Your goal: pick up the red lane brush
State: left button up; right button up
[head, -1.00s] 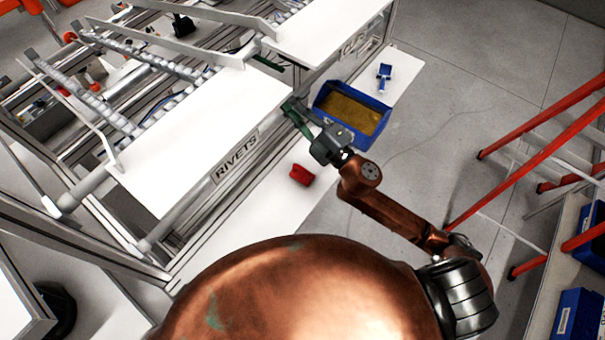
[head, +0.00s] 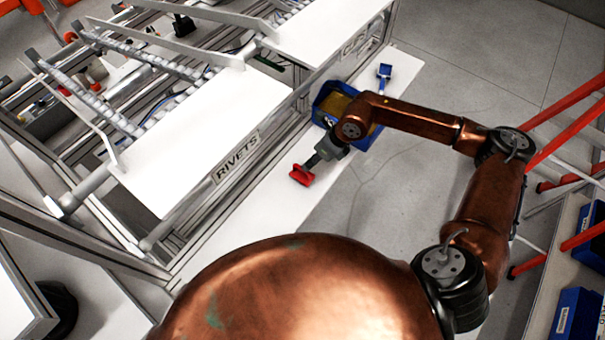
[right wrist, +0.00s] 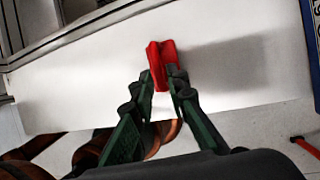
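The red lane brush (head: 301,175) is at the white lower shelf under the RIVETS label in the head view. My right gripper (head: 309,166) reaches it from the upper right, its fingers mostly hidden by the wrist. In the right wrist view the brush (right wrist: 160,54) shows at the ends of my green fingers (right wrist: 161,76). One fingertip is on each side of its narrow lower part, with no clear gap, so the gripper looks shut on it. I cannot tell whether the brush still touches the shelf. My left gripper is not in view.
A blue bin (head: 321,108) stands on the shelf beyond my right forearm, with a blue brush (head: 384,72) farther back. The white RIVETS table (head: 205,140) rises at the left. Red ladder-like rails (head: 565,125) stand at the right. The shelf nearer me is clear.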

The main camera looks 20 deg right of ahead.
aim_at(302, 173)
jog(key=p+x, duration=0.1)
jog(key=x, duration=0.3)
jog(key=shift+a+f, duration=0.15)
jog(key=shift+a, duration=0.1)
jog(key=shift+w+a+f+p, duration=0.1)
jog(key=shift+a+f+p, duration=0.05)
jog(key=shift+f+p, duration=0.2)
grip_shut()
